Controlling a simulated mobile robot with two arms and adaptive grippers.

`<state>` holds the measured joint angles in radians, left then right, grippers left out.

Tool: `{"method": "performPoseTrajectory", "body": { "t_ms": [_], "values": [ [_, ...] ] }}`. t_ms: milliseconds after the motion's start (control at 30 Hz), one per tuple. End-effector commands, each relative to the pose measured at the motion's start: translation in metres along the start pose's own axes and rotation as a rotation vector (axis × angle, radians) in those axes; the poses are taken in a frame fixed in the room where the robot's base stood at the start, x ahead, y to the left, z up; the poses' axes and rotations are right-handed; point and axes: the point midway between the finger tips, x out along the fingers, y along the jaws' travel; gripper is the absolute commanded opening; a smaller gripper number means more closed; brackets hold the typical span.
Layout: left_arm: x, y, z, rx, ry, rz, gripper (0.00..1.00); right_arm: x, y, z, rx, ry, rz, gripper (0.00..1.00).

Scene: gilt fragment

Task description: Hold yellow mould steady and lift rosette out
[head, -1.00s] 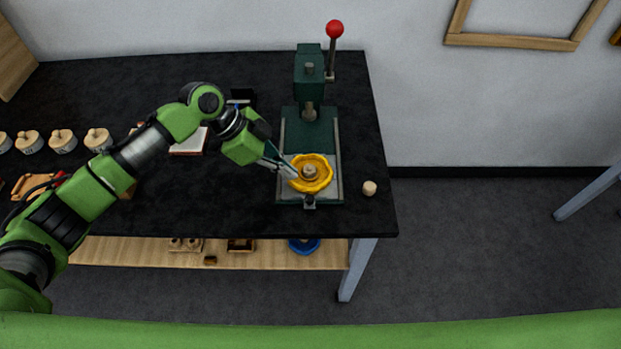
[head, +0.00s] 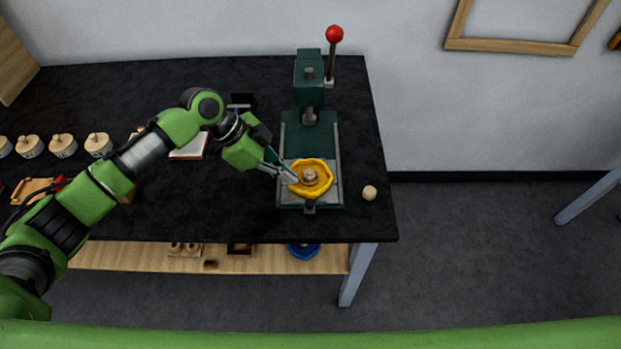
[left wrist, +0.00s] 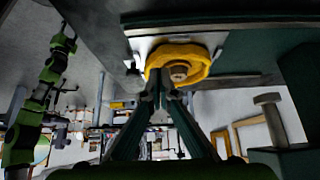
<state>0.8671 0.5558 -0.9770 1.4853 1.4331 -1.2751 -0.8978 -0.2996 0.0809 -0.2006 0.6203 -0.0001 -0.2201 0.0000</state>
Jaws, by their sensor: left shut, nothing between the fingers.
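The yellow mould (head: 325,188) is a scalloped ring on the pale plate of the green press. A tan round piece with a knob (head: 310,175), seemingly the rosette, sits in its middle. My left gripper (head: 293,178) is at the mould's left edge, its fingers shut with nothing between them. In the left wrist view the fingertips (left wrist: 163,88) come together in front of the yellow mould (left wrist: 187,50), and the tan knob (left wrist: 179,73) shows just beyond them. Whether the tips touch the mould, I cannot tell. My right gripper is not in view.
The press (head: 308,80) with its red-balled lever (head: 334,34) rises behind the mould. A small tan knob (head: 369,192) lies right of the press near the table edge. Several lidded pots (head: 63,145) stand at left. The black table (head: 230,205) is clear in front of my arm.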

Motion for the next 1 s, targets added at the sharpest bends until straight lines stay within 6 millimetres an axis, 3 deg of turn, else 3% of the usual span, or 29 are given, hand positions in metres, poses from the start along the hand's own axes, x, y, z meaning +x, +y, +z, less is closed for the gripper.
{"method": "performPoseTrajectory", "body": {
  "t_ms": [1000],
  "values": [
    [0.01,0.0,0.007,0.0,0.0,0.0,0.0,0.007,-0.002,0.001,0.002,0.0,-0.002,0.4]
  ]
}}
